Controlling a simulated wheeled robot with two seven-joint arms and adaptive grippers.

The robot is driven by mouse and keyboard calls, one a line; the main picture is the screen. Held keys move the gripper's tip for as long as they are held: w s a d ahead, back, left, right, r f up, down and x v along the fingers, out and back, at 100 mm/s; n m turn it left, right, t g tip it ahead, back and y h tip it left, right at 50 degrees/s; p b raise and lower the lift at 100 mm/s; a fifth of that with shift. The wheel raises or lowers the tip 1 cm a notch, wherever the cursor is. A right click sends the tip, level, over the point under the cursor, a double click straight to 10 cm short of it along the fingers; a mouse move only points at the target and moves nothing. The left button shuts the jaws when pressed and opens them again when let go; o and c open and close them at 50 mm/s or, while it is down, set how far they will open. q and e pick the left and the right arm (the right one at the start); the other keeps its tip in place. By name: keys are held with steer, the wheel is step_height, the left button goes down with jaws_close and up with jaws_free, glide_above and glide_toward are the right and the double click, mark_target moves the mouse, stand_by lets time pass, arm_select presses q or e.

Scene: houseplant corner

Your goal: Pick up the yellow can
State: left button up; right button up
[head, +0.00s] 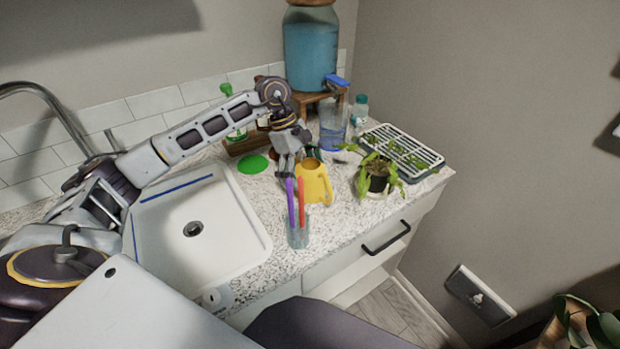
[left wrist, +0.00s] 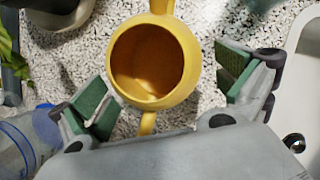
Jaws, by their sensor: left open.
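The yellow can (head: 314,181) stands upright on the speckled counter, right of the sink. The left wrist view looks down into its round open top (left wrist: 152,62), with yellow parts sticking out above and below the rim. My left gripper (head: 297,168) is over the counter at the back left of the can. In the left wrist view its green-padded fingers (left wrist: 163,92) are spread wide, one on each side of the can, with gaps between pads and can. The can is not held. My right gripper is not in view.
A glass (head: 298,234) with purple and red sticks stands just in front of the can. A potted plant (head: 378,180) is to its right, a clear blue-handled bottle (head: 333,128) behind. The sink (head: 194,229) lies left, with a green disc (head: 252,164) nearby.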

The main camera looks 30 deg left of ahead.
arm_select(q)
steer(key=shift+x, duration=1.75)
steer(key=c, duration=1)
steer(key=shift+r, duration=0.15)
step_height(320, 180, up, 10)
